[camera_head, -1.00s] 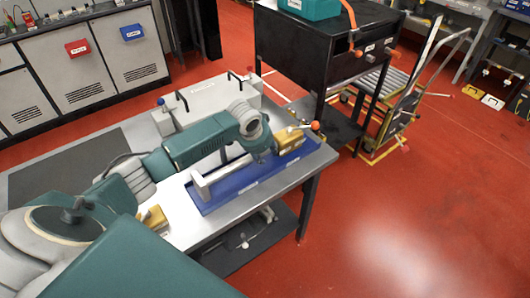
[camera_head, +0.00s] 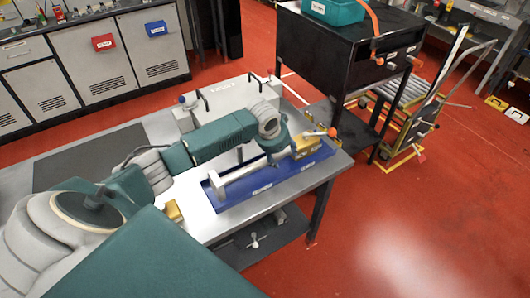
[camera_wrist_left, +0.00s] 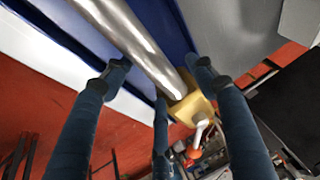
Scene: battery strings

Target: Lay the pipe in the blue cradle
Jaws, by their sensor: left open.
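The pipe is a pale rod (camera_head: 234,183) lying lengthwise along the blue cradle (camera_head: 222,201) on the metal bench. In the left wrist view it is a shiny metal tube (camera_wrist_left: 138,42), with its far end at a yellow block (camera_wrist_left: 188,108). The blue cradle (camera_wrist_left: 178,30) shows beside it there. My left gripper (camera_wrist_left: 160,72) is open, its dark fingers spread on both sides of the pipe. I cannot tell whether they touch it. In the head view my left wrist hides part of the pipe and the fingers. My right gripper is not in view.
A yellow block with an orange-tipped handle (camera_head: 308,146) stands at the cradle's right end. Another yellow block (camera_head: 174,211) is near the bench's front edge. A pale box with black handles (camera_head: 196,116) stands behind. A black cabinet (camera_head: 335,50) and a cart stand beyond.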

